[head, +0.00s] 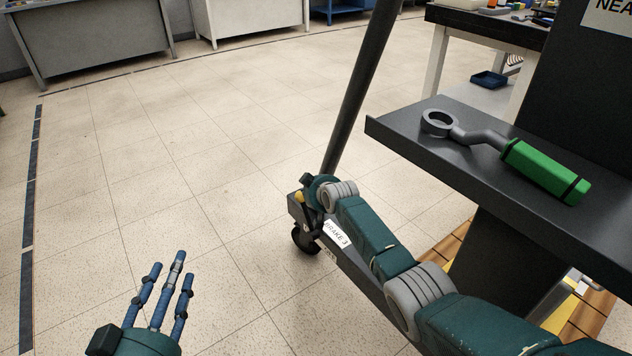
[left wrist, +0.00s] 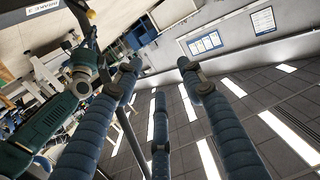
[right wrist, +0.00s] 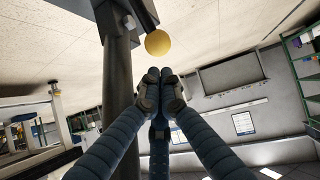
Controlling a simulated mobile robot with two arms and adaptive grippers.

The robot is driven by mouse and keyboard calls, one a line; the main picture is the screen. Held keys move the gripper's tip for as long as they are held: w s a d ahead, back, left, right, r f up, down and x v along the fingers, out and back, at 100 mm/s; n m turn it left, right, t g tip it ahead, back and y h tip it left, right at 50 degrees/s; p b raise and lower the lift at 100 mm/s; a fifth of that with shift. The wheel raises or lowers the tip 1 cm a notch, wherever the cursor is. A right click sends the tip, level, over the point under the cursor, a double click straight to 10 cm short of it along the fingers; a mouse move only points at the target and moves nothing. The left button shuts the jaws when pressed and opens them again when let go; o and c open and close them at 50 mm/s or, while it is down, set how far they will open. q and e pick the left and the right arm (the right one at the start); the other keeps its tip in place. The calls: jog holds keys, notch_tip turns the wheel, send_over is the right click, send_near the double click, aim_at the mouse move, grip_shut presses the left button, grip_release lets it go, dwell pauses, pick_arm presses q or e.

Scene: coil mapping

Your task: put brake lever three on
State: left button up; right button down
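The label reading BRAKE 3 (head: 337,234) is on the dark cart's low frame, above a black caster wheel (head: 305,240). A yellow knob (head: 299,197), which looks like the brake lever's end, shows beside my right arm's end. In the right wrist view the yellow knob (right wrist: 158,43) sits on a short dark stem, just beyond my right gripper (right wrist: 160,85). The right fingers are drawn together with nothing visible between them; contact with the knob cannot be told. The head view hides these fingers. My left gripper (head: 168,270) is open and empty, over the floor, left of the cart.
A dark shelf (head: 405,145) above my right arm holds a wrench-like tool with a green handle (head: 545,170). A slanted dark post (head: 362,85) rises behind the caster. Benches (head: 95,45) stand at the back. The floor on the left is clear.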

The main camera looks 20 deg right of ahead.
pick_arm(q)
jog(key=s+a+f+g+y+p, duration=0.1)
jog(key=s+a+f+g+p, duration=0.2)
jog(key=s+f+g, duration=0.3)
jog(key=s+a+f+g+y+p, duration=0.2)
jog(key=s+a+f+g+p, duration=0.1)
jog(key=s+f+g, duration=0.4)
jog(key=shift+s+a+f+n+y, duration=0.3)
jog(key=shift+s+a+f, duration=0.4)
jog(key=shift+s+f, duration=1.9)
pick_arm(e)
jog(key=s+r, duration=0.7)
jog(key=shift+d+r, duration=0.25)
jog(key=shift+r, duration=0.1)
pick_arm(q)
jog(key=shift+s+r, duration=0.8)
jog(key=shift+r, duration=0.05)
